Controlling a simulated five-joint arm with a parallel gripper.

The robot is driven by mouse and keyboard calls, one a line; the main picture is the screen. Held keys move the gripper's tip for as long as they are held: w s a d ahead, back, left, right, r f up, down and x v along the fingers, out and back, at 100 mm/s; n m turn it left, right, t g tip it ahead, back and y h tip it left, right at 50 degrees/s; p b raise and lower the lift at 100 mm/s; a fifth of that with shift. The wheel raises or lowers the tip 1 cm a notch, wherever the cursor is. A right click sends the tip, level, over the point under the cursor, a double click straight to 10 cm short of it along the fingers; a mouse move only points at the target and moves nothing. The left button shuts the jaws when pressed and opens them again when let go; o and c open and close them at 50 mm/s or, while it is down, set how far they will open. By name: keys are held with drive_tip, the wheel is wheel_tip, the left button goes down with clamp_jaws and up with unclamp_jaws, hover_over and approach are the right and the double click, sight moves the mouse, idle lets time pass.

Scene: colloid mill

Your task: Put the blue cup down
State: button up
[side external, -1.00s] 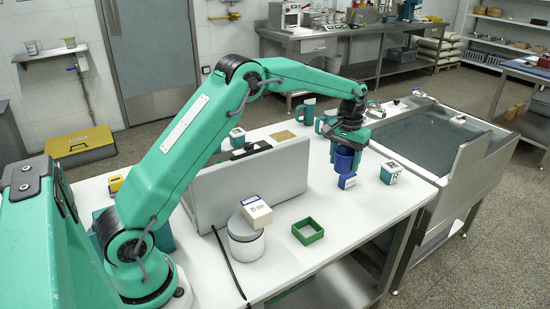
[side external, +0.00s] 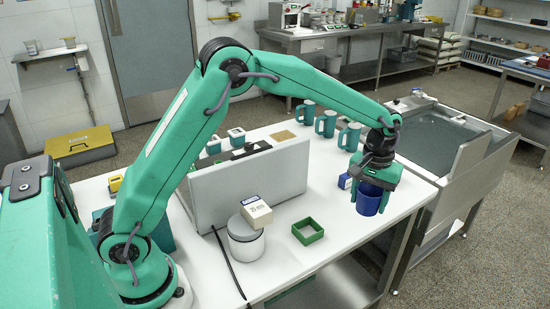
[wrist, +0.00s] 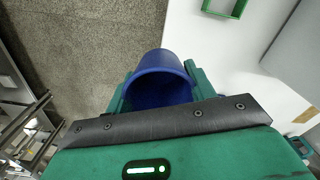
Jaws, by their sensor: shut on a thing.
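The blue cup (side external: 369,203) is held between the fingers of my gripper (side external: 375,181), at the right front part of the white table (side external: 370,245). In the wrist view the cup (wrist: 160,72) appears roughly upright with its open rim toward the camera, and a gripper finger lies on each side of it. My gripper (wrist: 160,88) is shut on it. In the wrist view the cup overlaps the line between the floor and the tabletop. I cannot tell whether its bottom touches the table.
A blue box (side external: 345,181) stands just left of the cup. Several teal mugs (side external: 326,123) stand behind. A green square frame (side external: 308,231) and a white cylinder (side external: 246,246) with a box on top (side external: 256,211) are at the front. A sink (side external: 425,130) adjoins on the right.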

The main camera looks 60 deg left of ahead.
hover_over(350, 212)
wheel_tip(350, 212, down, 7)
drive_tip(key=shift+d+r, duration=0.1)
drive_tip(key=shift+r, duration=0.05)
drive_tip(key=shift+f, duration=2)
drive_tip(key=shift+f, duration=0.1)
drive_tip(key=o, duration=1)
drive_tip(key=shift+c, duration=0.2)
